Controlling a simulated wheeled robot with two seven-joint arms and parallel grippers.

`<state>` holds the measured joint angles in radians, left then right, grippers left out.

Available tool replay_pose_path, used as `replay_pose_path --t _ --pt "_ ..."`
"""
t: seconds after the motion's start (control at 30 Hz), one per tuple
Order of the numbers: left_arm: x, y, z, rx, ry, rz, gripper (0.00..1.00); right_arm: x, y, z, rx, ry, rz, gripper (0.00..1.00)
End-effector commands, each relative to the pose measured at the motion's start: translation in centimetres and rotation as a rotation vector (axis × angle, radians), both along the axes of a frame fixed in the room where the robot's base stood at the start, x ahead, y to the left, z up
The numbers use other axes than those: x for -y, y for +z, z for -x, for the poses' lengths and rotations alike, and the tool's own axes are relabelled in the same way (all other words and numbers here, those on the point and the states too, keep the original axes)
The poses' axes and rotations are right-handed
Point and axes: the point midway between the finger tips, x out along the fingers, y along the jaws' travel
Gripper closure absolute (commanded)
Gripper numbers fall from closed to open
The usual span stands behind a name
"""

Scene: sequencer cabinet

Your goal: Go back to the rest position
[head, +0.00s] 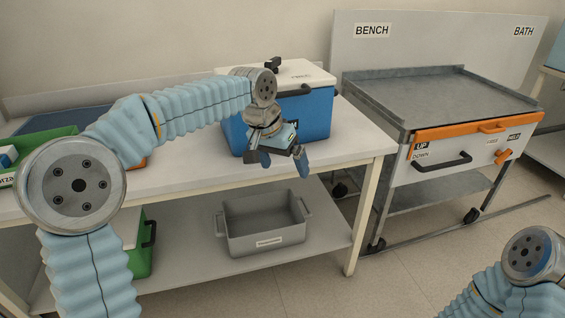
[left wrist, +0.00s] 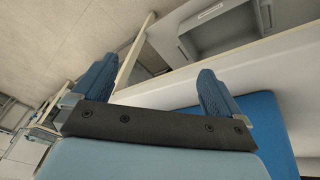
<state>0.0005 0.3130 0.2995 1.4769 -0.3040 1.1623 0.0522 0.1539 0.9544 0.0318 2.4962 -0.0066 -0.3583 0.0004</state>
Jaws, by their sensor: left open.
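My left gripper (head: 283,161) is open and empty in the head view. It hangs in front of a blue cooler box (head: 318,114) with a white lid, above the front part of the white bench (head: 200,178). In the left wrist view its two blue fingers (left wrist: 154,95) are spread wide with nothing between them. The blue box (left wrist: 268,118) shows beside the right finger there. My right arm shows only in part at the lower right of the head view, and its gripper is out of the frame.
A grey bin (head: 265,240) stands on the lower shelf, next to a green box (head: 140,250). A green tray (head: 40,148) is at the bench's left end. A wheeled steel cart (head: 440,95) with an orange-edged front stands right of the bench. Floor (head: 400,275) before the cart is clear.

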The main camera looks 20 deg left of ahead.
Motion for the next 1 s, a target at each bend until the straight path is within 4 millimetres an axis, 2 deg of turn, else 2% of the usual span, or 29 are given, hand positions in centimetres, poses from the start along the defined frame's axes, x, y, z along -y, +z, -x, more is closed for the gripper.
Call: replay_pose_path --t 0.17,0.27,0.37,0.47,0.5,0.57,0.6,0.67,0.7,0.8,0.83,0.9,1.0 --pt "0.1 -0.4 0.0 -0.004 -0.001 0.002 0.0 0.1 0.0 0.0 0.001 -0.005 0.003 0.72" --pt "0.8 -3.4 -0.4 -0.023 -0.004 0.019 0.0 0.1 0.0 0.0 0.0 -0.004 0.003 0.72" --pt "2.2 -9.5 -0.6 -0.059 -0.004 0.058 0.0 0.1 -0.1 0.0 0.001 -0.005 0.003 0.72" --pt "3.9 -17.9 0.5 -0.111 0.015 0.115 0.0 0.1 0.0 0.0 0.001 -0.005 0.003 0.72" --pt "4.6 -21.3 1.5 -0.13 0.028 0.139 0.0 0.1 0.0 0.0 0.001 -0.005 0.003 0.72" --pt "5.3 -26.2 3.5 -0.163 0.057 0.171 0.0 0.1 0.0 0.0 0.001 -0.005 0.003 0.72" --pt "5.7 -29.3 5.2 -0.184 0.082 0.19 0.0 0.1 0.0 0.0 0.001 -0.005 0.003 0.72" --pt "6.2 -33.5 8.2 -0.214 0.125 0.214 0.0 0.1 0.0 0.0 0.001 -0.005 0.003 0.72" --pt "6.4 -36.0 10.4 -0.235 0.155 0.225 0.0 0.1 0.0 0.0 0.001 -0.005 0.003 0.72" --pt "6.4 -40.6 15.9 -0.277 0.232 0.235 0.0 0.1 0.0 0.0 0.001 -0.005 0.003 0.72" --pt "6.3 -41.6 17.5 -0.286 0.254 0.234 0.0 0.1 0.0 0.0 0.001 -0.005 0.003 0.72" --pt "6.0 -43.2 20.6 -0.305 0.295 0.228 0.0 0.1 0.0 0.0 0.001 -0.005 0.003 0.72" --pt "5.6 -44.4 23.4 -0.316 0.334 0.215 0.0 0.1 0.0 0.0 0.001 -0.005 0.003 0.72"
